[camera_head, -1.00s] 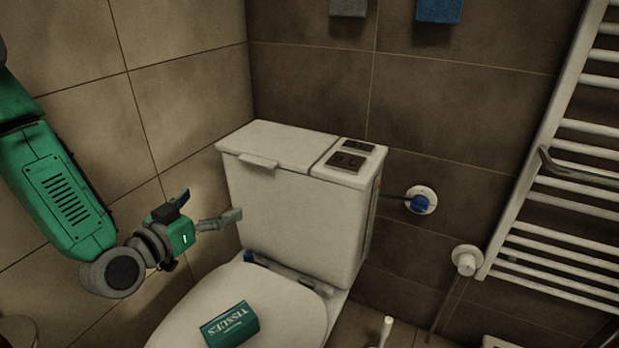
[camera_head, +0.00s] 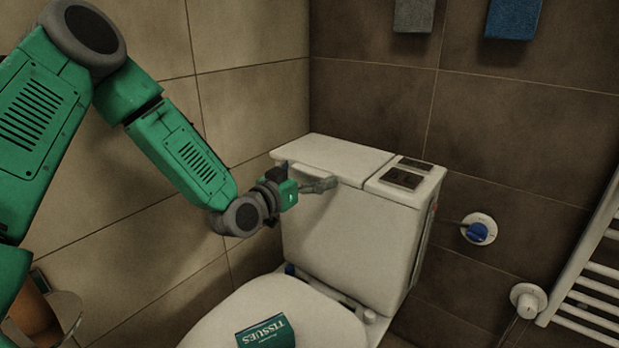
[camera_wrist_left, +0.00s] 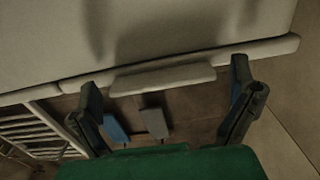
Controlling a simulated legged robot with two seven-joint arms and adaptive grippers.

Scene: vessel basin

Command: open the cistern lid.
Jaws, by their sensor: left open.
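The white cistern (camera_head: 345,235) stands behind the toilet seat, and its lid (camera_head: 345,155) lies flat and closed on top. The tab (camera_wrist_left: 163,78) shows clearly in the left wrist view, along with the lid edge (camera_wrist_left: 270,50). My left gripper (camera_head: 320,185) is at the lid's front edge, by the tab. In the left wrist view its open fingers (camera_wrist_left: 165,100) stand to either side of the tab, and I see no grip on it. My right gripper is out of view.
A push-button panel (camera_head: 402,180) sits at the right of the cistern top. A blue valve (camera_head: 478,232) and a towel radiator (camera_head: 590,270) are to the right. A tiled wall is close on the left.

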